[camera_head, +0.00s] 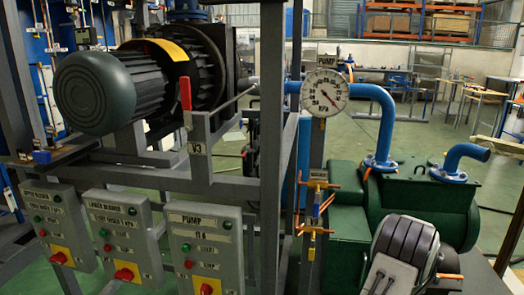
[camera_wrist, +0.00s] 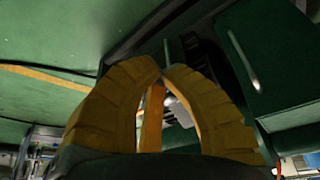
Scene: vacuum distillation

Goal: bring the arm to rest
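My gripper (camera_wrist: 162,72) shows in the wrist view as two thick yellow ribbed fingers. They lean together and their tips meet or nearly meet. I see nothing held at the tips. An orange-yellow strip (camera_wrist: 152,118) shows through the gap below the tips; I cannot tell what it belongs to. Behind the fingers are dark and green machine surfaces and a green floor. I cannot make out the gripper in the head view.
In the head view, a green pump (camera_head: 425,205) with blue pipes (camera_head: 386,115) stands at the right. A pressure gauge (camera_head: 325,92), brass valves (camera_head: 314,207), a red-handled lever (camera_head: 186,98), a motor (camera_head: 110,88) and control boxes (camera_head: 205,240) crowd the grey frame (camera_head: 271,150). Open floor lies behind.

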